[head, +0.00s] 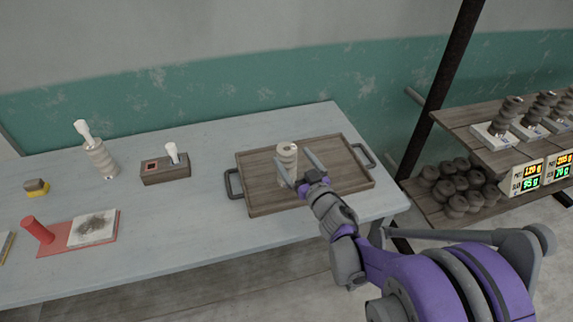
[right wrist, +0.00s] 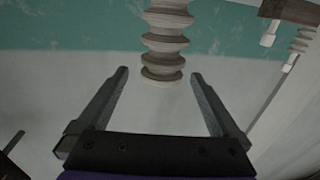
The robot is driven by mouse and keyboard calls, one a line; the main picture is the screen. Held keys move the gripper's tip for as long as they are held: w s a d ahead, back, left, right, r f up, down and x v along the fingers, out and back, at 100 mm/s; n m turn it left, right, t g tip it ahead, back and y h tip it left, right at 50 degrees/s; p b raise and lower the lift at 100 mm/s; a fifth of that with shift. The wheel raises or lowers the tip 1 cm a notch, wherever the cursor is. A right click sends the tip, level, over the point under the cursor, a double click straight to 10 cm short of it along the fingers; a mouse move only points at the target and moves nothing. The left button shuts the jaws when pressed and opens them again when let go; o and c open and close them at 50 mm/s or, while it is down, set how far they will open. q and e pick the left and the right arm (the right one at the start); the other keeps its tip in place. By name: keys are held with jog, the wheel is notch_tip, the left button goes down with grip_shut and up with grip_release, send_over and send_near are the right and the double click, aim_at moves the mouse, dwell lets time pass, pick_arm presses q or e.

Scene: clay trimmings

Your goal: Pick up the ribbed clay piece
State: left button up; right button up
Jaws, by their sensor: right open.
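The pale ribbed clay piece (head: 287,153) stands upright on the wooden tray (head: 262,207) on the table. It also shows in the right wrist view (right wrist: 165,42), entering from the top edge in what looks like an upside-down picture. My right gripper (head: 294,160) is open at the piece, reaching over the tray from the front right. In the right wrist view its two fingers (right wrist: 160,75) are spread wide, with the near end of the piece in the gap between the tips. I see no finger contact. My left gripper is not in view.
The tray has dark handles at both ends. To its left are a wooden box (head: 165,172) with a white-topped item, another ribbed piece (head: 101,160) and a red stand (head: 38,231). A shelf (head: 468,119) with ribbed pieces and number displays stands at right.

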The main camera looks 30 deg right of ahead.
aim_at(283, 148)
jog(key=w, duration=0.4)
jog(key=w+f, duration=0.1)
jog(key=w, duration=0.2)
jog(key=shift+w+d, duration=0.1)
jog(key=shift+d, duration=0.05)
grip_shut()
dwell(0.3)
